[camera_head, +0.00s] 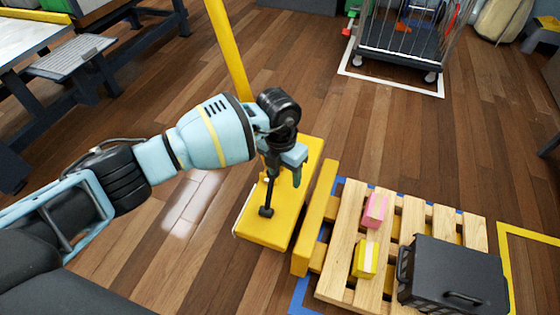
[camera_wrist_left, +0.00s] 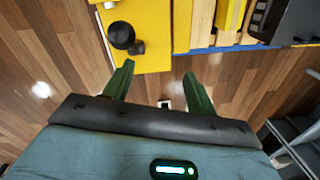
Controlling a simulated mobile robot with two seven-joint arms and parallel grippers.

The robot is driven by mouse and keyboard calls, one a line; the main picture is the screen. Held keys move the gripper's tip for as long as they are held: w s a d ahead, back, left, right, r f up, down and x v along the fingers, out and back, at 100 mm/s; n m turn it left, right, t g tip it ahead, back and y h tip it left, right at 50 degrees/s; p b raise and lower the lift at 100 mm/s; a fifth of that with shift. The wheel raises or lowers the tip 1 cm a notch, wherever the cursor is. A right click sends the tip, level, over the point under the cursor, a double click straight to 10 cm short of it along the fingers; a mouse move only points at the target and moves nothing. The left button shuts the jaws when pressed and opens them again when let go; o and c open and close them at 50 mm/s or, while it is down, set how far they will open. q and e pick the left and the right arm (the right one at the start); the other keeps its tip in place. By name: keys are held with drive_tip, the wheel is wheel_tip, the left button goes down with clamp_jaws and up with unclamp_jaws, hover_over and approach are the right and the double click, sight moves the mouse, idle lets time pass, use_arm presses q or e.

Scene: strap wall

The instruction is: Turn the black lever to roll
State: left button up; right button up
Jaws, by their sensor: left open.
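The black lever (camera_head: 268,194) stands on a yellow base (camera_head: 258,231) and ends in a dark knob. In the left wrist view, the round black knob (camera_wrist_left: 121,36) shows against the yellow base (camera_wrist_left: 152,28), just beyond the left fingertip. My left gripper (camera_head: 287,177) is over the base, close beside the lever in the head view. Its two green fingers (camera_wrist_left: 158,72) are apart with nothing between them. The gripper and wrist hide part of the base and the top of the lever. My right gripper is not in view.
A yellow post (camera_head: 226,45) rises behind my left wrist. A wooden pallet (camera_head: 345,245) stands right of the base, bearing a pink box (camera_head: 375,210), a yellow box (camera_head: 365,259) and a black case (camera_head: 452,274). A wire cage cart (camera_head: 402,35) stands far back. The floor between is clear.

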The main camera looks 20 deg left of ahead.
use_arm(q)
drive_tip(key=w+a, duration=0.1)
drive_tip(key=w+a+r+y, duration=0.2)
drive_tip(key=shift+w+a+r+t, duration=0.1)
drive_tip(key=shift+w+a+t, duration=0.2)
drive_tip(key=shift+w+a, duration=0.05)
drive_tip(key=shift+s+f+b, duration=0.1)
drive_tip(key=shift+f+b, duration=0.2)
drive_tip(key=shift+f, duration=0.2)
drive_tip(key=b, duration=0.2)
hover_over(270, 190)
drive_tip(key=w, duration=0.3)
wheel_tip(270, 190, down, 6)
drive_tip(key=shift+f, duration=0.4)
drive_tip(key=shift+c, duration=0.5)
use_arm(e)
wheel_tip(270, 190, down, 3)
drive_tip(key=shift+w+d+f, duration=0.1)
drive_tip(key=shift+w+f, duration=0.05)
